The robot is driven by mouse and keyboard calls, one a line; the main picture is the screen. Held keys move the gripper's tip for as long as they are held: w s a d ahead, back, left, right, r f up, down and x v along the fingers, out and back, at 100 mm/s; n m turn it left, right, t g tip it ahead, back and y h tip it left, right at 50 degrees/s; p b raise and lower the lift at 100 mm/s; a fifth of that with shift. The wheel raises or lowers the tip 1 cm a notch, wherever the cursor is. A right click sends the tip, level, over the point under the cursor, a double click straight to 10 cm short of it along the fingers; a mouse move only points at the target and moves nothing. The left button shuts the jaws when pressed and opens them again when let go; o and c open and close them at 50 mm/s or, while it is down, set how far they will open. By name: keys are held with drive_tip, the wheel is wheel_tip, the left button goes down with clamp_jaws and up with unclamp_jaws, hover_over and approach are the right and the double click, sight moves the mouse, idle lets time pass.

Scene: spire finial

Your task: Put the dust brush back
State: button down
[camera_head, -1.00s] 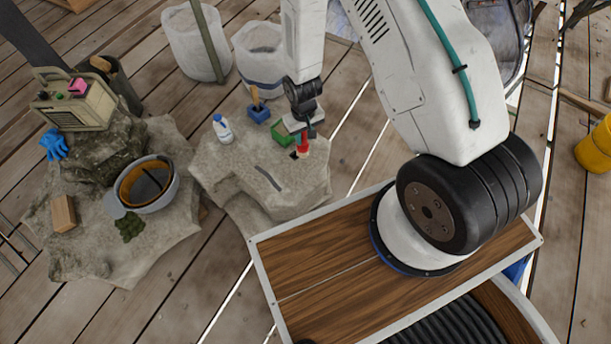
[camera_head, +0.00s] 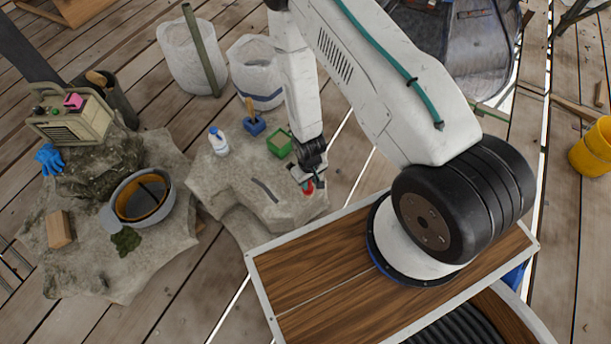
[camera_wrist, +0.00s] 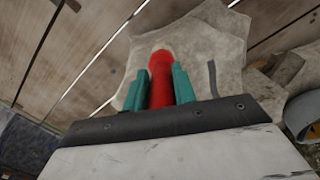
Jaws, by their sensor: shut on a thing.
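My gripper (camera_head: 310,187) is shut on a red, rounded thing with a pale tip, which looks like the dust brush (camera_head: 308,188). In the wrist view, the teal fingers of my gripper (camera_wrist: 160,82) clasp the red dust brush (camera_wrist: 161,72) from both sides, with its pale tip pointing away. The brush is over the right edge of the pale stone slab (camera_head: 230,180); whether it touches the stone is unclear. A green open box (camera_head: 280,143) stands on the slab behind my gripper. A blue holder (camera_head: 254,127) with a wooden handle in it stands left of that.
To the left are a grey bucket (camera_head: 163,205), a wooden block (camera_head: 58,229) and a blue glove (camera_head: 49,158). White bins (camera_head: 192,55) stand behind.

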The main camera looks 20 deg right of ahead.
drive_tip(key=w+f, duration=0.4)
drive_tip(key=shift+w+d, duration=0.35)
drive_tip(key=c, duration=1.1)
unclamp_jaws()
drive_tip(key=shift+c, duration=0.2)
